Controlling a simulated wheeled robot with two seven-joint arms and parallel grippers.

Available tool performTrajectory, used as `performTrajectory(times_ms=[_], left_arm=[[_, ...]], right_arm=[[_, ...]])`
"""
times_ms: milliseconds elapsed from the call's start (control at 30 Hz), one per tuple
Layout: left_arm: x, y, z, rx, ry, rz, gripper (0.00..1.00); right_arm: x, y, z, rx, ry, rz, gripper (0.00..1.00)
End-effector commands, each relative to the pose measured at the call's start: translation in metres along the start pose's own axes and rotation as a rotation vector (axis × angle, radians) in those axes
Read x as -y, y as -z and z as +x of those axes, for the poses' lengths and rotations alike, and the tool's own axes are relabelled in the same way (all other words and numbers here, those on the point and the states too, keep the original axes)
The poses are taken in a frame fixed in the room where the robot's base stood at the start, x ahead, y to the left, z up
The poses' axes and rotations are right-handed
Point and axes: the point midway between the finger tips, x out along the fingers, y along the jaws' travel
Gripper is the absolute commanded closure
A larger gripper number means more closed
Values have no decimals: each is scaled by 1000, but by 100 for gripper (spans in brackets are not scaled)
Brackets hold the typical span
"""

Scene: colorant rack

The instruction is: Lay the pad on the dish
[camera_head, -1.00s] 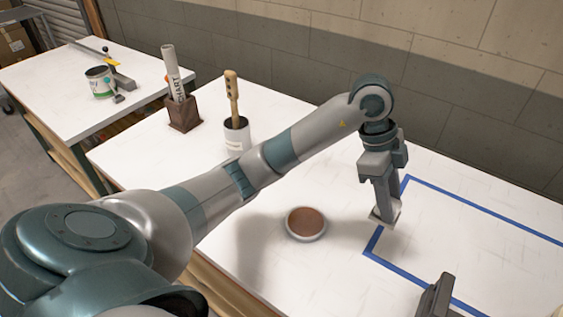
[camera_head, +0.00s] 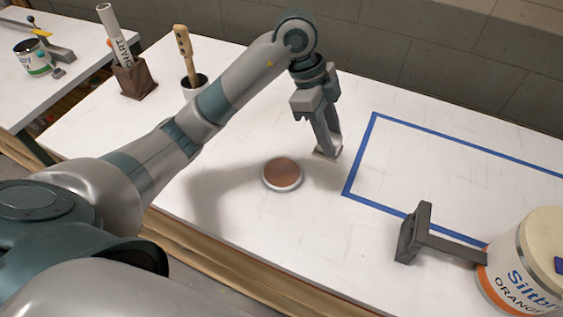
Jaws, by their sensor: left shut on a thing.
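The dish (camera_head: 282,185) is a small round one with a pale rim and a brown inside, flat on the white table. My left gripper (camera_head: 327,146) points down just right of the dish and a little farther back in the head view. It is shut on a small, pale, flat piece, which looks like the pad (camera_head: 328,153). Most of the pad is hidden by the fingers. The pad is apart from the dish and seems to be above the table. My right gripper is not in view.
Blue tape (camera_head: 358,160) marks a rectangle on the table (camera_head: 240,235) at right. A dark bracket-like object (camera_head: 414,235) stands near an orange-labelled can (camera_head: 525,265). A brown holder (camera_head: 134,80) and a pot with a wooden-handled tool (camera_head: 186,55) stand behind my arm.

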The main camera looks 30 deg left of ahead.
Motion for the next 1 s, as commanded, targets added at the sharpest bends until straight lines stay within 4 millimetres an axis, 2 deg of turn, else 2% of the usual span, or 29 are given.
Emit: performTrajectory(times_ms=[400,600,767,1000], left_arm=[[-18,-78,10,3,-3,-6,91],[-24,-109,16,2,-2,-4,91],[-26,-119,18,1,0,-1,91],[-26,-120,19,0,1,0,91]], right_arm=[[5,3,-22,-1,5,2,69],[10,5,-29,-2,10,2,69],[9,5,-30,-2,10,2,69],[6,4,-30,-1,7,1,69]])
